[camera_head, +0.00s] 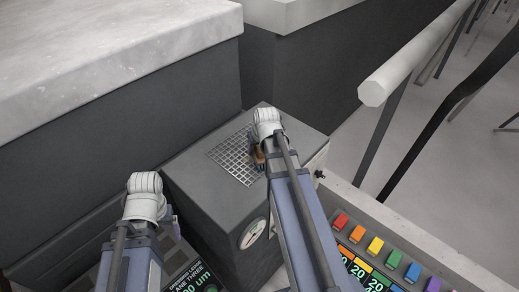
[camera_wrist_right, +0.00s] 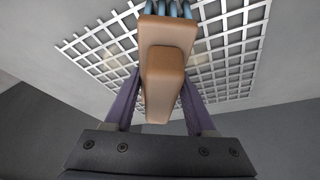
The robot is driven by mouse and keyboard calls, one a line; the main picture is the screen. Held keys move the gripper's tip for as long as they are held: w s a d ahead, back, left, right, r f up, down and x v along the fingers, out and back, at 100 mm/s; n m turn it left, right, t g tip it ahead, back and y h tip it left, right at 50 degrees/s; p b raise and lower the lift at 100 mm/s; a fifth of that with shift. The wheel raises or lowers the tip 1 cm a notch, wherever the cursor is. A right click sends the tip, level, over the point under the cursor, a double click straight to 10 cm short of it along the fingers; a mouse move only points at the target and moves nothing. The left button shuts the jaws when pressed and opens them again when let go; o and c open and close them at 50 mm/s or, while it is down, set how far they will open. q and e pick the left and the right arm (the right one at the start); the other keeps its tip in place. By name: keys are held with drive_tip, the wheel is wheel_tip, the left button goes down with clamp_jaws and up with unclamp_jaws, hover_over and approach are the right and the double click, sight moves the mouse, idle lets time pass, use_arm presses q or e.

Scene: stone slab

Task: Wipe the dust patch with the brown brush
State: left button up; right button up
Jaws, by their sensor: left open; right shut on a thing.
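The brown brush (camera_wrist_right: 165,70) is between the purple fingers of my right gripper (camera_wrist_right: 158,88) in the right wrist view, with blue bristles at its far end. My right gripper is shut on it. In the head view a small brown part of the brush (camera_head: 259,156) shows beside my right arm, over the grid on the dark box. Whether the bristles touch the grid I cannot tell. Faint tan tint shows behind the grid; I cannot make out a clear dust patch. My left gripper (camera_head: 172,222) is open at lower left, largely hidden by its wrist.
The white grid (camera_head: 235,157) lies on top of the dark grey box (camera_head: 195,175), which has a round gauge (camera_head: 253,233). A stone slab (camera_head: 110,40) stands at upper left. A pale rail (camera_head: 415,55) and a tray edge with coloured blocks (camera_head: 375,246) are at right.

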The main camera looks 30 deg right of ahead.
drive_tip(key=shift+w+a, duration=0.3)
drive_tip(key=shift+w, duration=0.65)
drive_tip(key=shift+w+a, duration=0.3)
drive_tip(key=shift+w, duration=0.65)
drive_tip(key=shift+w+d, duration=0.3)
drive_tip(key=shift+d, duration=0.55)
drive_tip(key=shift+s, duration=0.15)
drive_tip(key=shift+s+d+f, duration=0.1)
drive_tip(key=shift+s+d, duration=0.1)
drive_tip(key=shift+s, duration=0.45)
drive_tip(key=shift+s+d+r, duration=0.1)
drive_tip(key=shift+s+d, duration=0.15)
drive_tip(key=shift+s, duration=0.35)
drive_tip(key=shift+s+d+f, duration=0.1)
drive_tip(key=shift+s+d, duration=0.1)
drive_tip(key=shift+s, duration=0.45)
drive_tip(key=shift+s, duration=0.1)
drive_tip(key=shift+s+d, duration=0.2)
drive_tip(key=shift+s, duration=0.25)
clamp_jaws()
drive_tip(key=shift+s+d, duration=0.25)
drive_tip(key=shift+s, duration=0.4)
drive_tip(key=shift+s+d, duration=0.2)
drive_tip(key=shift+s, duration=0.4)
drive_tip(key=shift+d, duration=0.1)
